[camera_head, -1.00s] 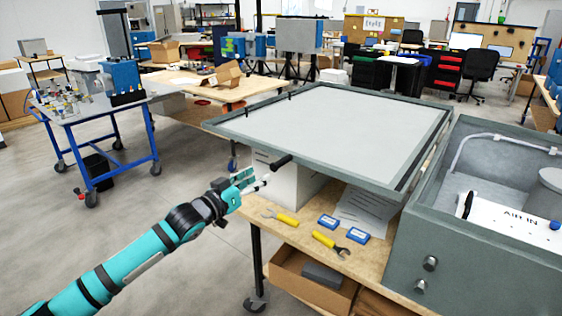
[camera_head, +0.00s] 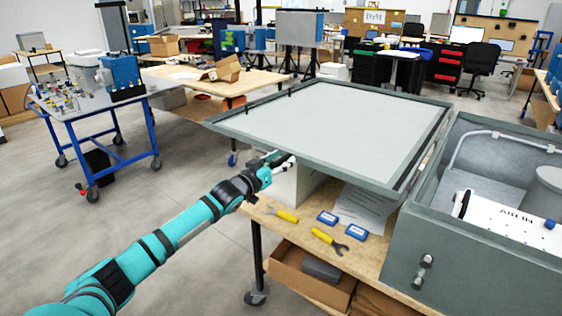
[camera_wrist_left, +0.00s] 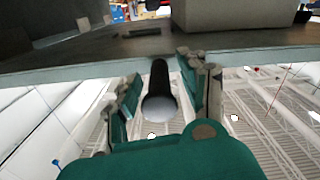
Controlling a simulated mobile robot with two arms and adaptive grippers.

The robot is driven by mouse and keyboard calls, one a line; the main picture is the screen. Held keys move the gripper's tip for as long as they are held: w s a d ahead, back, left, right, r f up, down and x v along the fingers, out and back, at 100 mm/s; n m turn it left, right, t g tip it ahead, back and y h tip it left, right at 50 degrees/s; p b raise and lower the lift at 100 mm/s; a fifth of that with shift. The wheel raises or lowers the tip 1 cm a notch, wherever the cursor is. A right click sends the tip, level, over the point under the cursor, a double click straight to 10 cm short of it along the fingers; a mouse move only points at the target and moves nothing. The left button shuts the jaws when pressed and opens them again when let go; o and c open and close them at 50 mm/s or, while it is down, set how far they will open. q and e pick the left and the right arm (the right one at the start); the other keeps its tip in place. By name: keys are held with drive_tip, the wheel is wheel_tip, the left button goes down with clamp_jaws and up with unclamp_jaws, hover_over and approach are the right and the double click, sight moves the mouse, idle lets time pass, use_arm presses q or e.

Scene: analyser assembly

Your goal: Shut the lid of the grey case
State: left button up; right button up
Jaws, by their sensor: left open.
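The grey case (camera_head: 440,235) stands open at the right on the wooden bench. Its lid (camera_head: 340,122) is swung out to the left of the case, lying nearly flat above the bench, pale panel upward with a grey-green rim. My left gripper (camera_head: 281,160) is at the lid's near left edge, where it hides most of the handle in the head view. In the left wrist view the dark round handle (camera_wrist_left: 158,92) sits between the spread fingers of my left gripper (camera_wrist_left: 162,84), below the lid's rim (camera_wrist_left: 70,79). I cannot tell whether the fingers touch it. My right gripper is not in view.
Yellow-handled wrenches (camera_head: 325,237), blue-and-white boxes (camera_head: 357,231) and a paper sheet (camera_head: 362,205) lie on the bench under the lid. A white block (camera_head: 292,185) stands below the lid. A blue cart (camera_head: 95,110) stands at the left; the floor between is clear.

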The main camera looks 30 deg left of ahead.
use_arm(q)
drive_tip(key=shift+c, duration=0.3)
clamp_jaws()
